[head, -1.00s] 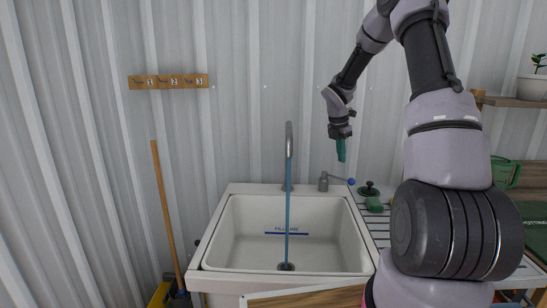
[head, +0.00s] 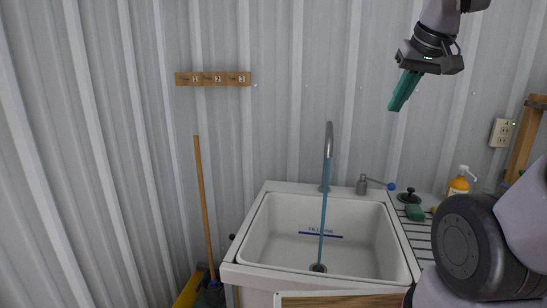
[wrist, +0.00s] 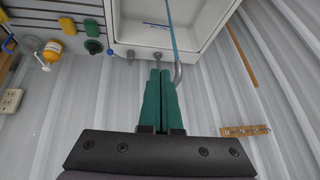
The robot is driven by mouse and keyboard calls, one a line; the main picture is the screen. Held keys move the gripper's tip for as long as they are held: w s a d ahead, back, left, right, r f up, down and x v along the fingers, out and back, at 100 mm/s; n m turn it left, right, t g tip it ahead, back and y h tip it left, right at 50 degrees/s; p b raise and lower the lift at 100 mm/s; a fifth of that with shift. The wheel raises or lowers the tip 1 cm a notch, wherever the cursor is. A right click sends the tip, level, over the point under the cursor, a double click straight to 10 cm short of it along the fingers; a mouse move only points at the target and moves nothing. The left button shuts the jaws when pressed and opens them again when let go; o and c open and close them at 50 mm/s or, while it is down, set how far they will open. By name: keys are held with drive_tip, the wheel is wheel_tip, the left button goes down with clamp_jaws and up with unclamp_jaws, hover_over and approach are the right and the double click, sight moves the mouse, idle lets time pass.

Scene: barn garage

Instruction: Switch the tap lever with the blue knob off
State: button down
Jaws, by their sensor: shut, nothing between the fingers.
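The tap lever (head: 376,182) sits on a grey base at the sink's back right corner, and its blue knob (head: 391,187) points right. In the wrist view the blue knob (wrist: 110,52) shows left of the green fingers. The curved tap spout (head: 329,140) stands left of the lever, and a blue stream of water (head: 324,215) runs from it to the drain. My gripper (head: 392,107) is shut and empty, well above the lever and apart from it. Its green fingers (wrist: 160,72) lie together in the wrist view.
The white sink (head: 262,215) stands against the corrugated wall. Right of the lever are a dark green plunger-like item (head: 408,196), a green block (head: 415,213) and a yellow bottle (head: 459,186). A numbered wooden rack (head: 213,79) hangs at left. The air around my gripper is clear.

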drive_tip(key=s+a+m+y, duration=0.1)
drive_tip(key=s+a+m, duration=0.1)
drive_tip(key=s+m, duration=0.15)
drive_tip(key=n+g+h, duration=0.2)
drive_tip(key=h, duration=0.1)
hover_over(378, 182)
drive_tip(key=s+d, duration=0.1)
drive_tip(key=d, duration=0.4)
wheel_tip(378, 182, down, 26)
drive_tip(key=r, duration=0.1)
wheel_tip(378, 182, down, 11)
drive_tip(key=shift+s+r, duration=0.15)
drive_tip(key=shift+s, duration=0.15)
drive_tip(key=shift+a, duration=0.25)
